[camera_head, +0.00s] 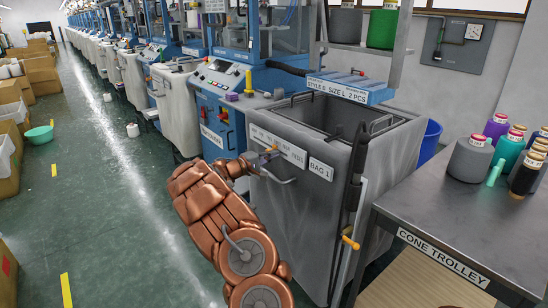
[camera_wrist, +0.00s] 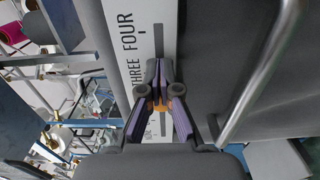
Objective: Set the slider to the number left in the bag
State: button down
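My gripper (camera_head: 262,158) reaches the front of the grey bin marked BAG 1 (camera_head: 305,225). A white scale plate (camera_head: 291,152) with printed words runs along its upper front. The wrist view shows THREE and FOUR on this plate (camera_wrist: 158,28), with a dark slot beside them. The orange slider knob (camera_head: 271,149) is at my fingertips; it also shows between the fingers in the wrist view (camera_wrist: 160,104). My gripper (camera_wrist: 160,75) looks shut on the knob, and its fingers hide part of the scale. The open bin's visible inside is dark, with no pieces seen.
A blue sign (camera_head: 350,88) above the bin reads STYLE 6, SIZE L, 2 PCS. The cone trolley (camera_head: 455,215) with thread cones stands at right. The aisle floor (camera_head: 110,190) at left is mostly clear.

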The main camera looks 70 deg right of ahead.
jog(key=shift+w+d, duration=0.45)
jog(key=shift+w, duration=0.3)
jog(key=shift+w+d, duration=0.4)
jog(key=shift+w, duration=0.35)
jog(key=shift+s+a+f+b, duration=0.15)
jog(key=shift+s+f+b, duration=0.1)
jog(key=shift+b, duration=0.45)
jog(key=shift+s+a+r+b, duration=0.2)
jog(key=shift+s+b, duration=0.05)
jog(key=shift+b, duration=0.25)
jog(key=shift+a, duration=0.1)
jog(key=b+v, duration=0.3)
jog(key=v, duration=0.4)
jog(key=shift+w+a, duration=0.2)
jog(key=shift+a, duration=0.1)
